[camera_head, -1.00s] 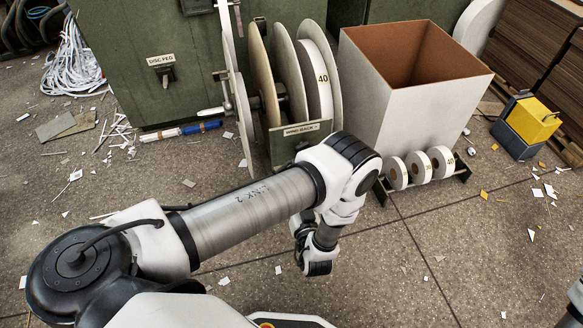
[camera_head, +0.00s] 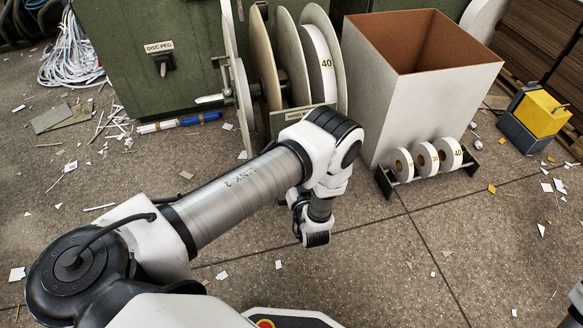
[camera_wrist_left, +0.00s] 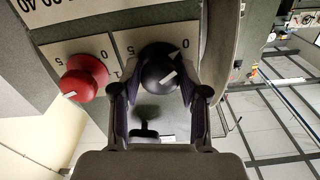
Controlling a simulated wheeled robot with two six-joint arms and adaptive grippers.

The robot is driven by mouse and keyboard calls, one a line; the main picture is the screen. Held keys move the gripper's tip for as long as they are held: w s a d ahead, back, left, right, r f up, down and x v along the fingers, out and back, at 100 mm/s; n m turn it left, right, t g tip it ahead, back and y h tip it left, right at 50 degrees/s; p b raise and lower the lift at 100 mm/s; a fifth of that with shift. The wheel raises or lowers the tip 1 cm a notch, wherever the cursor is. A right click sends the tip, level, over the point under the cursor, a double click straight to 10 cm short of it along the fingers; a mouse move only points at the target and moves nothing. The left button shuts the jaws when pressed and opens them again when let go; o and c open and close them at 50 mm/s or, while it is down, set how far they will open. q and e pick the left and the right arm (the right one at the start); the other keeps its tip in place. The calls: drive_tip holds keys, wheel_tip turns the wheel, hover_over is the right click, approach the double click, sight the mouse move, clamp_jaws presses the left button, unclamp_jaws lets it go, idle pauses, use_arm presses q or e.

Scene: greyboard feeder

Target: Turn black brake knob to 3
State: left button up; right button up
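The black brake knob (camera_wrist_left: 160,66) shows in the left wrist view on a pale scale plate, with a 5 and a 0 beside it. A white pointer mark on the knob slants toward the right. My left gripper (camera_wrist_left: 157,92) is open, with one finger on each side of the knob; a gap shows on the left, and I cannot tell whether the right finger touches. A red knob (camera_wrist_left: 84,77) with its own scale sits to the left. In the head view the knobs and left fingers are hidden. My right gripper is out of view.
A tall white box (camera_head: 410,95), small tape rolls (camera_head: 425,158) and a yellow-grey block (camera_head: 535,118) are right. Paper scraps litter the floor.

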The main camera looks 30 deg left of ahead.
use_arm(q)
clamp_jaws()
